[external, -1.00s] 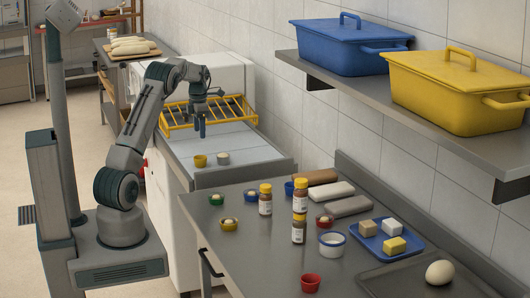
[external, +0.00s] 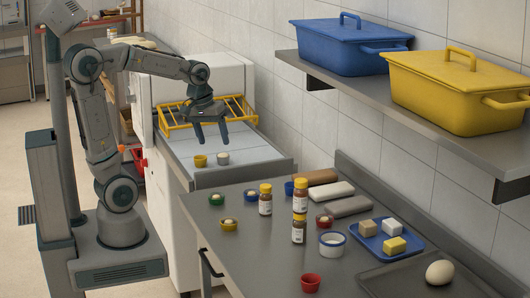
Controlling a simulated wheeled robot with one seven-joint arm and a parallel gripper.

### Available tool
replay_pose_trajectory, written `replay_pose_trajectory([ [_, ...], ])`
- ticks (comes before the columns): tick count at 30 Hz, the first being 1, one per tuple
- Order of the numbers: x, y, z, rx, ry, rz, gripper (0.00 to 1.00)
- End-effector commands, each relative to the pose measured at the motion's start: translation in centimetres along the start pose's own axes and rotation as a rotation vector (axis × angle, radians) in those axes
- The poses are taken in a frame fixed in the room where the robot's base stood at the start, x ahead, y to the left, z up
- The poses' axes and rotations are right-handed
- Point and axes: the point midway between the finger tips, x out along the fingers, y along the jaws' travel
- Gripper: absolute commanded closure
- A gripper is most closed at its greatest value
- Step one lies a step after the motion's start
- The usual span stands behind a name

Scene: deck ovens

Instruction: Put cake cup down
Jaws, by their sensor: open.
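Two small cups stand side by side on the light tray surface in front of the oven: a yellow cup (external: 200,161) and a pale grey-white cup (external: 223,157). My gripper (external: 211,143) is open, fingers pointing down, just above and behind these two cups, with nothing between the fingers. More small cups stand on the steel counter: a green one (external: 216,199), a yellow one (external: 229,225), a red one (external: 324,222) and an empty-looking red one (external: 310,284). Which one the task means I cannot tell.
A yellow wire rack (external: 180,125) stands behind my gripper. Several brown bottles (external: 265,204) stand on the counter (external: 262,262), with a blue tray (external: 412,250) of blocks at right. A shelf (external: 430,120) with lidded blue and yellow bins overhangs the right side.

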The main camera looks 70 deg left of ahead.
Motion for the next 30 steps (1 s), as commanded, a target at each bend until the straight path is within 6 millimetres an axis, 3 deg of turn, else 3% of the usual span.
replay_pose_trajectory([
  [1, -0.1, 0.1, 2.5, 0.128, 0.011, 0.013, 0.33],
  [3, 0.0, -0.1, 5.2, 0.294, 0.023, 0.022, 0.33],
  [6, 0.4, -0.6, 8.3, 0.492, 0.04, 0.031, 0.33],
  [10, 0.9, -1.1, 10.7, 0.658, 0.055, 0.036, 0.33],
  [15, 1.2, -1.5, 11.6, 0.731, 0.062, 0.037, 0.33],
  [30, 1.2, -1.4, 11.6, 0.728, 0.061, 0.037, 0.33],
])
